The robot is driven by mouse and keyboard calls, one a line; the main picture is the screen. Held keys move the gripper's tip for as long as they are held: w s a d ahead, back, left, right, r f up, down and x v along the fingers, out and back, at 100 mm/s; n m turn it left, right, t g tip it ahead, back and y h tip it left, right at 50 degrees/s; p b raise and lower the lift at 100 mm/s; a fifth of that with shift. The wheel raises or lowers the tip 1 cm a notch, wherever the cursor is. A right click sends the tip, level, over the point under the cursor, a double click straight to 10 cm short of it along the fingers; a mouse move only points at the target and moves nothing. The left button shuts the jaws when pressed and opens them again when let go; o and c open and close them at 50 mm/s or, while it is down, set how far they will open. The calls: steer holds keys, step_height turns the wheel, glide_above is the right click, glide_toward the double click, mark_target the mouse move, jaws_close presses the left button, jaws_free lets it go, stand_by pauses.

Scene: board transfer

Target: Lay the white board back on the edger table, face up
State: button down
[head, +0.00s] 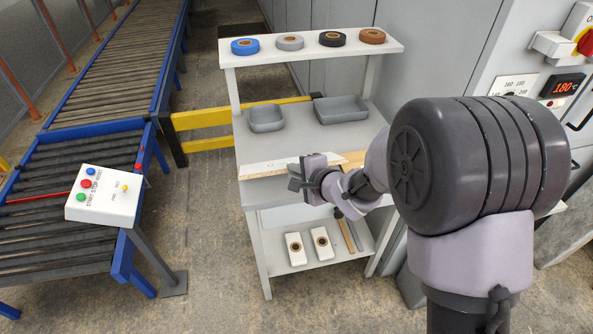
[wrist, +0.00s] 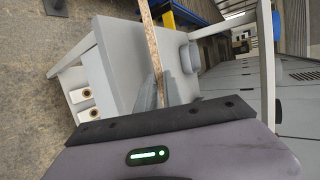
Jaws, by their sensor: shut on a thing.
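The white board (head: 268,168) is a long, pale strip with a brown chipboard edge, at the front of the white rack's middle shelf in the head view. My gripper (head: 303,180) is shut on it at its near side. In the wrist view the board shows nearly edge-on, as a thin brown speckled edge (wrist: 150,40) running up from between the jaws. I cannot tell whether it touches the shelf. My arm covers much of the right side, and I cannot clearly make out the edger table.
The white rack (head: 316,48) holds several tape rolls on top, two grey trays (head: 342,109) and two white blocks (head: 321,242) below. A roller conveyor (head: 105,80) stands left, a machine with a red display (head: 564,87) right.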

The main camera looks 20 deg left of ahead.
step_height(320, 180, down, 2)
steer(key=shift+f+b, duration=0.2)
steer(key=shift+b, duration=0.65)
steer(key=c, duration=1.4)
jaws_free()
steer(key=shift+f, duration=0.1)
steer(key=shift+o, duration=0.2)
steer(key=p, duration=0.4)
steer(key=shift+r+h, duration=0.3)
steer(key=shift+r, duration=0.05)
